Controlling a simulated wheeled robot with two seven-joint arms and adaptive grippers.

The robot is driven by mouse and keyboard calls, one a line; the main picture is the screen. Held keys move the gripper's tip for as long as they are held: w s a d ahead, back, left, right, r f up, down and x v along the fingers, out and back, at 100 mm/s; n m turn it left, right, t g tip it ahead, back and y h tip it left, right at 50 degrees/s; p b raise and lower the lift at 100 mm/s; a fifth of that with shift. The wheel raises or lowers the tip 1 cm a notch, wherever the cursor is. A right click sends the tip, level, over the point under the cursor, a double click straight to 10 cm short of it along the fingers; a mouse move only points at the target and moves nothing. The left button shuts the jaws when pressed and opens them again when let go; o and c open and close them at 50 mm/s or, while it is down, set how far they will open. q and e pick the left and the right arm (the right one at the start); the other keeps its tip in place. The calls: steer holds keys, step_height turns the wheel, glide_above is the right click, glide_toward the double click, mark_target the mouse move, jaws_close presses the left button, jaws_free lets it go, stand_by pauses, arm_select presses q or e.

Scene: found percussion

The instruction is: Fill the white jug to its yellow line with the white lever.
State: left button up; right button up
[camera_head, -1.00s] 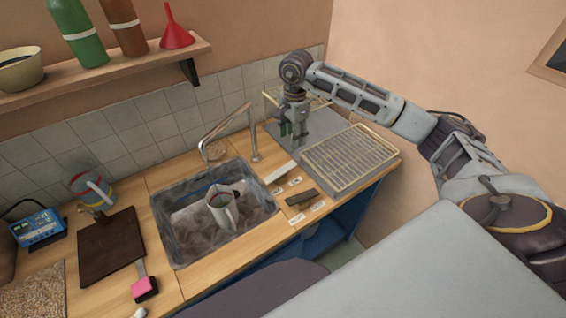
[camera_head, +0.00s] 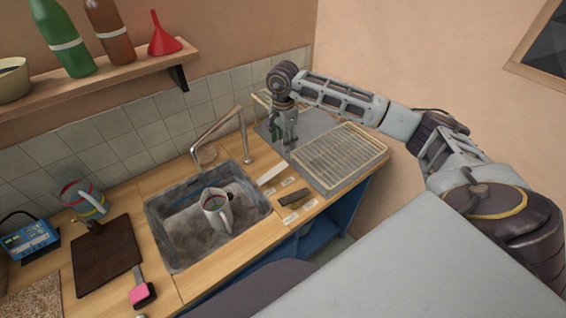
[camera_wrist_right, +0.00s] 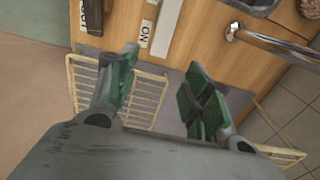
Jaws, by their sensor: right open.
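The white jug (camera_head: 214,219) stands in the sink below the spout, its opening facing up; its inside looks dark, and I cannot make out the yellow line or the level. The white lever (camera_head: 271,174) lies on the counter right of the sink; it also shows in the right wrist view (camera_wrist_right: 168,27). My right gripper (camera_head: 287,140) is open and empty, pointing down behind the lever and beside the drying rack. In the right wrist view its spread green-padded fingers (camera_wrist_right: 160,82) are apart from the lever. My left gripper is out of view.
A dark lever (camera_head: 296,194) lies near the white one, with small labels around them; one reads "ON" (camera_wrist_right: 145,34). The metal tap (camera_head: 243,125) rises behind the sink (camera_head: 165,242). A wire rack (camera_head: 338,157) stands right. A banded jug (camera_head: 88,200) and dark board (camera_head: 106,253) are left.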

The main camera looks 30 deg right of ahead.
mark_target(283, 165)
step_height(283, 165, down, 12)
steer(key=shift+r+p, duration=0.25)
steer(key=shift+p, duration=0.9)
steer(key=c, duration=1)
steer(key=shift+c, duration=0.2)
steer(key=shift+a+r, duration=0.1)
steer(key=shift+a+r+h+b, duration=0.2)
steer(key=shift+h+b, duration=0.3)
steer(key=shift+h, duration=0.2)
steer(key=shift+d, duration=0.1)
steer(key=o, duration=1)
steer(key=shift+o, duration=0.2)
